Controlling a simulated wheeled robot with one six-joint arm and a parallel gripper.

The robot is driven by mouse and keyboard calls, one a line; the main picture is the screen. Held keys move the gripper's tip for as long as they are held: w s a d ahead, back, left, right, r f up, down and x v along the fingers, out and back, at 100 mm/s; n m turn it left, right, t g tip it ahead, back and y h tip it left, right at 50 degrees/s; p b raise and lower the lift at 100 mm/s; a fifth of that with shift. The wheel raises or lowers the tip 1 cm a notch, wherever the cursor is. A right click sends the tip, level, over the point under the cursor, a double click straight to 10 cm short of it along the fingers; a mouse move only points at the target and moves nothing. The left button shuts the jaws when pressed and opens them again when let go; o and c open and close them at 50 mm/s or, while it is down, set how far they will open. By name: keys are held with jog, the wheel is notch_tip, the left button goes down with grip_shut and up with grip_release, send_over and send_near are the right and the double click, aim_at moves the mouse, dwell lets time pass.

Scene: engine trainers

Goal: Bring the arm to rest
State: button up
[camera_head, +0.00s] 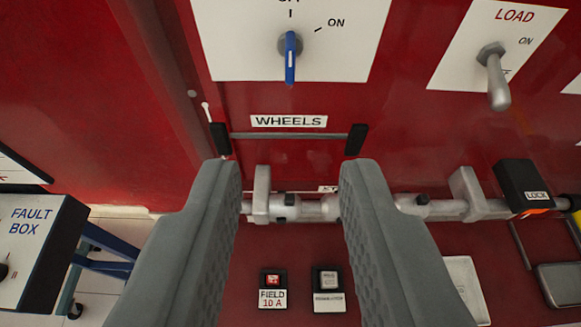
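My gripper (290,180) reaches into the view from below, with its two grey textured fingers spread wide apart. Nothing is held between the fingertips; the red panel shows through the gap. Beyond the fingers is a horizontal grey bar with fittings (286,207), partly hidden behind them. How far the fingertips are from the bar or the panel I cannot tell. The arm itself is not seen apart from the fingers.
A red panel (420,110) fills the view, with a blue switch (290,58), a WHEELS label (289,121), a LOAD lever (496,80) and a black LOCK block (526,187). Below are a FIELD button (272,280) and another button (328,280). A fault box (38,240) stands left.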

jog(key=shift+d, duration=0.1)
jog(key=s+d+n+t+y, duration=0.1)
jog(key=s+d, duration=1.8)
jog(key=s, duration=0.5)
jog(key=s+d+f+t, duration=0.1)
jog(key=s+d+f, duration=0.2)
jog(key=s+f, duration=0.2)
jog(key=s+d+f+t, duration=0.1)
jog(key=s+d+f, duration=0.3)
jog(key=s, duration=0.8)
jog(key=s+d+f+t, duration=0.1)
jog(key=s+d+f, duration=0.3)
jog(key=s+f, duration=0.4)
jog(key=shift+s+m+h, duration=0.3)
jog(key=shift+s+m, duration=0.05)
jog(key=shift+m, duration=0.05)
jog(key=shift+o, duration=0.2)
jog(key=shift+f, duration=0.1)
